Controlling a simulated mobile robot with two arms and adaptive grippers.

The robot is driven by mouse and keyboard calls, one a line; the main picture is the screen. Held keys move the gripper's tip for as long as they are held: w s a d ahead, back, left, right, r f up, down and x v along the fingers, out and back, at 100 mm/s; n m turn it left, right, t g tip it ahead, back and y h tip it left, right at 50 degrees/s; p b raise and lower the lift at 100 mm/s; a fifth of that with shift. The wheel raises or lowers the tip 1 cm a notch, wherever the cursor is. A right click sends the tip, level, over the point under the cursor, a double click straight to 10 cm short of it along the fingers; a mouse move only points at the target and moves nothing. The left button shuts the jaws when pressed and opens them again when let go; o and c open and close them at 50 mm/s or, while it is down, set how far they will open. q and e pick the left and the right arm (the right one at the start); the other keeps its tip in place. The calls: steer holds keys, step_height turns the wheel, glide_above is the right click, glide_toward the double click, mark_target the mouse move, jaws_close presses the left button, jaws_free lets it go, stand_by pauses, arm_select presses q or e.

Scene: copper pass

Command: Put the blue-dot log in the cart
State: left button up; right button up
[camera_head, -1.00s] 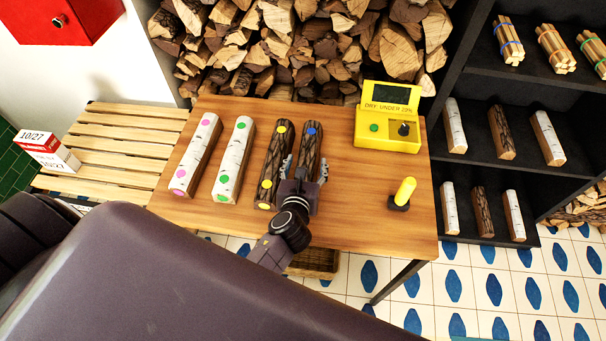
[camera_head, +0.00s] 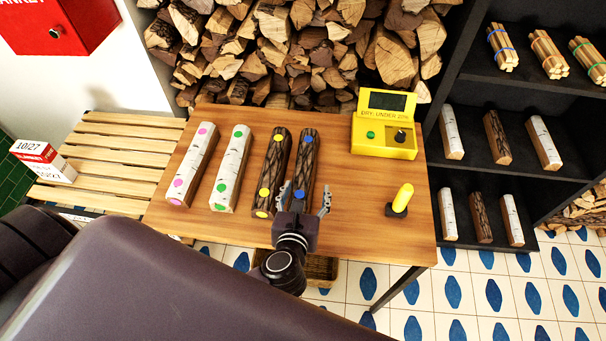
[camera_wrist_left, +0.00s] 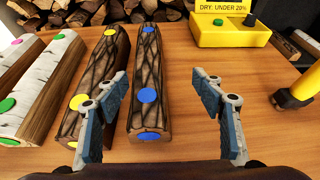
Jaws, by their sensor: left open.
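The blue-dot log (camera_head: 305,163) has dark bark and blue dots and lies on the wooden table, rightmost of the logs there. It also shows in the left wrist view (camera_wrist_left: 149,75), pointing away from me. My left gripper (camera_head: 306,192) is open and empty at the log's near end. In the left wrist view its fingers (camera_wrist_left: 163,115) stand apart; the left finger is close beside the blue-dot log and the right finger is well clear of it. I cannot tell if the left finger touches. The cart cannot be made out in these views. My right gripper is not in view.
The yellow-dot log (camera_head: 272,173) lies close left of the blue-dot log, with green-dot (camera_head: 231,168) and pink-dot (camera_head: 193,165) birch logs further left. A yellow meter (camera_head: 384,135) and a yellow-handled tool (camera_head: 402,198) stand to the right. Bare table (camera_head: 350,215) lies between.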

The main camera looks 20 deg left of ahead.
mark_target(303, 174)
arm_select(q)
steer(key=a, duration=0.1)
steer(key=w+a+f, duration=0.1)
steer(key=shift+a+y, duration=0.3)
steer(key=shift+y, duration=0.1)
steer(key=shift+w+a, duration=0.1)
steer(key=shift+w, duration=0.15)
steer(key=x, duration=0.3)
steer(key=p+x, duration=0.1)
steer(key=x, duration=0.3)
steer(key=shift+w+d, duration=0.2)
steer(key=shift+c, duration=0.5)
jaws_close()
steer(key=shift+r, duration=0.1)
